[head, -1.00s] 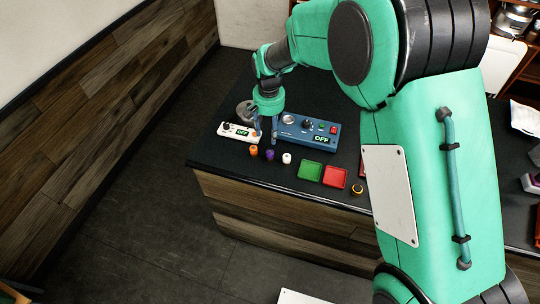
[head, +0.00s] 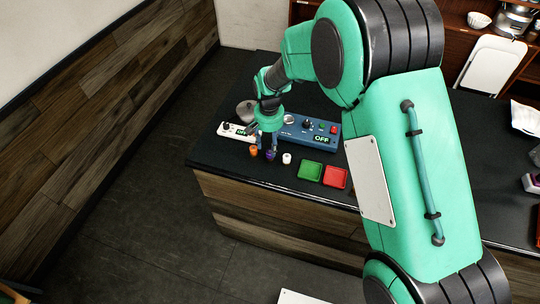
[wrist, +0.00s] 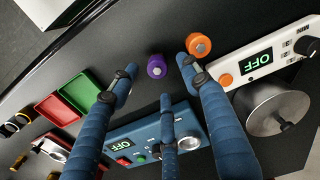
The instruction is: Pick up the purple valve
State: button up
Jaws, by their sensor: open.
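The purple valve (head: 270,156) stands on the dark counter between an orange valve (head: 253,150) and a white valve (head: 287,158). In the wrist view the purple valve (wrist: 156,66) shows just beyond the blue fingertips, roughly between the left and right ones. The orange valve (wrist: 198,45) is close to the right fingertip there. My gripper (wrist: 157,78) is open and empty, with its fingers spread. In the head view my gripper (head: 266,145) points down just behind the purple and orange valves. The fingers seem apart from the purple valve, but exact contact cannot be told. The white valve is not visible in the wrist view.
A white panel reading OFF (head: 237,131) and a blue OFF panel (head: 325,138) stand close behind the valves. A round metal part (wrist: 270,112) is beside the white panel. Green (head: 310,171) and red (head: 335,177) trays lie to the right. The counter's front edge is near.

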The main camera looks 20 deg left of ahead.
aim_at(270, 152)
jog(key=shift+s+d+f, duration=0.1)
jog(key=shift+f, duration=1.2)
jog(key=shift+d+f, duration=0.1)
jog(key=shift+f, duration=1.2)
grip_shut()
